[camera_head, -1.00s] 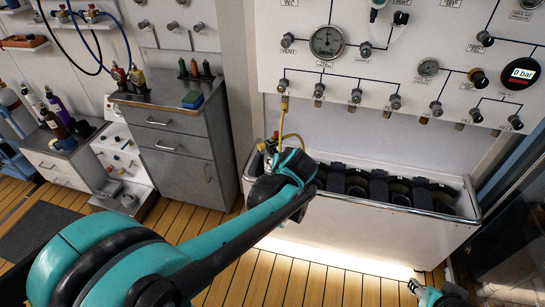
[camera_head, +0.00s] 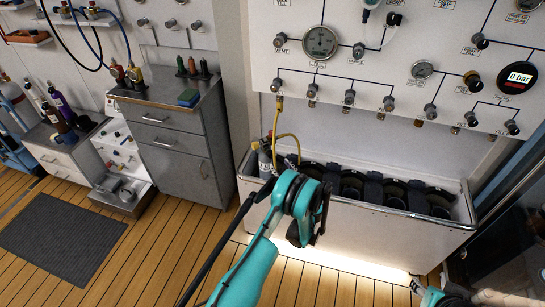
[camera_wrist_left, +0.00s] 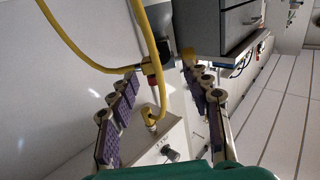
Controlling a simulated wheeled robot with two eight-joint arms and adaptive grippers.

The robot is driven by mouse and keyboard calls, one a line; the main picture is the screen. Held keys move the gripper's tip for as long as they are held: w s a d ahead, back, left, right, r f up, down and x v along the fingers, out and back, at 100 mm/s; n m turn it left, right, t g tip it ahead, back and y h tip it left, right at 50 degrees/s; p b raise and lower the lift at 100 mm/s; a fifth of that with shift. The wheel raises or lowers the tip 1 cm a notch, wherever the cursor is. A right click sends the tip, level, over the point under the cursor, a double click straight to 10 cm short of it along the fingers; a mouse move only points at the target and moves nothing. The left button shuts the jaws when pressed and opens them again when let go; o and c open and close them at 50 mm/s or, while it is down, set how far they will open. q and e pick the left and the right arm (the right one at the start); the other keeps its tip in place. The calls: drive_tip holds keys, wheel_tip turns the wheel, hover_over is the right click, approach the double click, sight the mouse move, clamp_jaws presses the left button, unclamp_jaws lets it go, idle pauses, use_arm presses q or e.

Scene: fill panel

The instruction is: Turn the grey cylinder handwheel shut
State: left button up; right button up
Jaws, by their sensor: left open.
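A grey cylinder (camera_head: 265,161) with a brass valve stands at the left end of the white trough, a yellow hose (camera_head: 297,143) looping above it. I cannot make out its handwheel clearly in the head view. In the left wrist view, my left gripper (camera_wrist_left: 158,84) is open, with its purple-padded fingers apart. The yellow hose (camera_wrist_left: 152,40) and a small red fitting (camera_wrist_left: 152,80) show between them; I cannot tell whether they touch. In the head view, the teal wrist hides the left fingers. My right gripper (camera_head: 416,287) is low at the right, too small to judge.
The white trough (camera_head: 350,232) has several dark round holders. Above it is a panel (camera_head: 400,70) with gauges and several knobs. A grey cabinet (camera_head: 172,145) stands left of the trough. The wooden floor (camera_head: 165,240) and dark mat (camera_head: 60,240) are clear.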

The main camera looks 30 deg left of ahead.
sight(272, 155)
use_arm(q)
drive_tip(key=b+x, duration=0.2)
drive_tip(key=x, duration=0.4)
drive_tip(key=shift+w+a+f, duration=0.15)
drive_tip(key=shift+a+f, duration=0.05)
drive_tip(key=shift+a, duration=0.15)
drive_tip(key=shift+w+a+r, duration=0.1)
drive_tip(key=shift+w+a, duration=0.15)
drive_tip(key=shift+a, duration=0.1)
clamp_jaws()
